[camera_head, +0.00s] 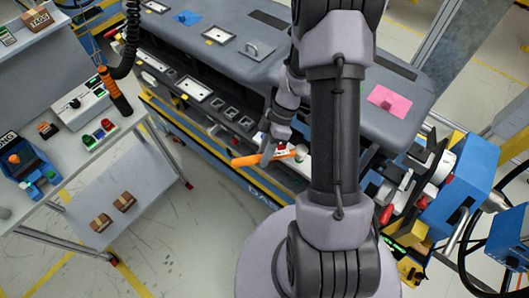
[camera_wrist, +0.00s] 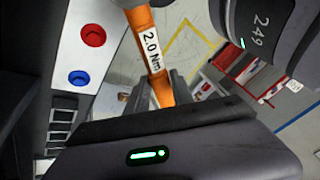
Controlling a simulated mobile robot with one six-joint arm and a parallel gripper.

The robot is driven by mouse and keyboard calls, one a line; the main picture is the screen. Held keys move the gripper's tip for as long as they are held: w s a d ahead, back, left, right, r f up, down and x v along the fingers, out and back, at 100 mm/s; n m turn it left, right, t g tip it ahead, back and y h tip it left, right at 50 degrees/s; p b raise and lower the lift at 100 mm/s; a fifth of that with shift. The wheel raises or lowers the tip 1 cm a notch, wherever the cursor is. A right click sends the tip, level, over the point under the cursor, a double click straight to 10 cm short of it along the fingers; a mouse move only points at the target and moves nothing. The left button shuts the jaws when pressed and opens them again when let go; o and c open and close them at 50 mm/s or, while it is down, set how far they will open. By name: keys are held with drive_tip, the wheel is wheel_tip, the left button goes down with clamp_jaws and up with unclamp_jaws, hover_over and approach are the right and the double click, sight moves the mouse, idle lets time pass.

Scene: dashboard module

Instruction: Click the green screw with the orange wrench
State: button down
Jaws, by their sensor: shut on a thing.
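The orange wrench (camera_wrist: 166,92) has a white label reading 2.0 Nm and is between the two fingers of my gripper (camera_wrist: 160,88), which is shut on it. In the head view the wrench (camera_head: 244,161) lies across my gripper (camera_head: 268,154), low at the front of the dashboard module (camera_head: 222,60). In the wrist view a red round screw (camera_wrist: 93,36) and a blue one (camera_wrist: 79,77) sit on a pale panel to the left, apart from the wrench. I cannot make out a green screw in either view.
A grey workbench (camera_head: 150,168) with small boxes and controls stands at the left. An orange-handled tool (camera_head: 115,92) hangs on a coiled cable above it. A pink sheet (camera_head: 389,103) lies on the dashboard. Floor is open between bench and dashboard.

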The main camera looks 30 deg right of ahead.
drive_tip(key=shift+f+b, duration=0.45)
idle(0.6)
drive_tip(key=shift+w+d+f+m+t+b, duration=0.1)
drive_tip(key=shift+w+d+m+t+b, duration=0.2)
drive_tip(key=shift+w+m+b, duration=0.45)
idle(1.5)
drive_tip(key=shift+w+d+m+t+b, duration=0.8)
drive_tip(key=shift+m+b, duration=0.35)
drive_tip(key=shift+b, duration=0.7)
idle(2.5)
drive_tip(key=shift+a, duration=0.2)
